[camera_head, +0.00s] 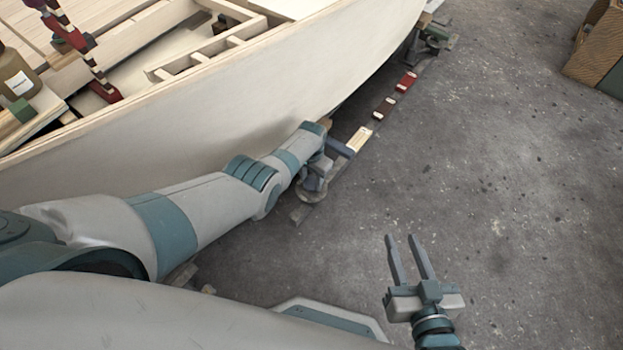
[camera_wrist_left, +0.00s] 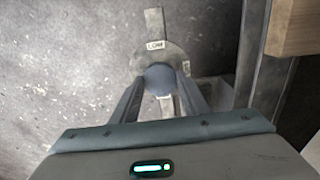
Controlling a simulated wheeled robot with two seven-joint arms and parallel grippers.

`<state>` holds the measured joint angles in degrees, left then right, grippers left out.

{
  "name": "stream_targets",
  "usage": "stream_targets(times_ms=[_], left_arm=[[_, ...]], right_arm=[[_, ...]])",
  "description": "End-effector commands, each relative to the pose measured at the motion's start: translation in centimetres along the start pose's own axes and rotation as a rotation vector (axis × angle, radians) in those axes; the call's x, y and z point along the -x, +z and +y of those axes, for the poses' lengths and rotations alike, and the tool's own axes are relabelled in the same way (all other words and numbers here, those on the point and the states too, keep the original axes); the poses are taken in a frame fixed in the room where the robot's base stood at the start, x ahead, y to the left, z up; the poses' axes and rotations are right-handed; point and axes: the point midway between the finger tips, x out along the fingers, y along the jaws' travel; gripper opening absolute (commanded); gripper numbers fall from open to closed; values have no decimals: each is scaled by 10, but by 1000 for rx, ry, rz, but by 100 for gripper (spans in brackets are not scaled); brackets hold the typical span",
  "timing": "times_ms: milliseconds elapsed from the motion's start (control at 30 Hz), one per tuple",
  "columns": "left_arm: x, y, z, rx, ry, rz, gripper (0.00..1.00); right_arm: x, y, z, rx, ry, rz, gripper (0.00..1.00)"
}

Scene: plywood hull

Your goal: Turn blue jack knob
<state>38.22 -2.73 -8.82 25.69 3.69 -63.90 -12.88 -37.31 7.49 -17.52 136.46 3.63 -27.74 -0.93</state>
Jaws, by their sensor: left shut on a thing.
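The blue jack knob (camera_wrist_left: 160,76) shows in the left wrist view, between the two fingers of my left gripper (camera_wrist_left: 160,88). The gripper is shut on it. A grey plate (camera_wrist_left: 148,58) with a tab marked "LOW" (camera_wrist_left: 156,44) lies just beyond the knob. In the head view my left gripper (camera_head: 318,170) is low beside the hull's lower edge, at the jack, and its wrist hides the knob. My right gripper (camera_head: 408,248) is open and empty over the floor, its fingers apart.
The pale plywood hull (camera_head: 230,95) rises along my left arm. Another jack (camera_head: 430,42) stands farther back. The concrete floor (camera_head: 510,190) at right is clear.

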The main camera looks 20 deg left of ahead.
Motion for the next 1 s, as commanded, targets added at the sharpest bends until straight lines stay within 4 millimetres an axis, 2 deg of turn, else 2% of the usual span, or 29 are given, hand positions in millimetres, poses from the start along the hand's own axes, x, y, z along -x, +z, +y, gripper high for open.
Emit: stream_targets(times_ms=[467, 500, 533, 1000], left_arm=[[0, 0, 0, -19, 0, -1, 19], [0, 0, 0, -19, 0, -1, 51], [0, 0, 0, -19, 0, -1, 58], [2, 0, 0, -17, 0, 0, 60]], right_arm=[[0, 0, 0, -1, 0, -2, 31], [0, 0, 0, -1, 0, -2, 31], [0, 0, 0, -1, 0, -2, 31], [0, 1, 1, -2, 1, -12, 31]])
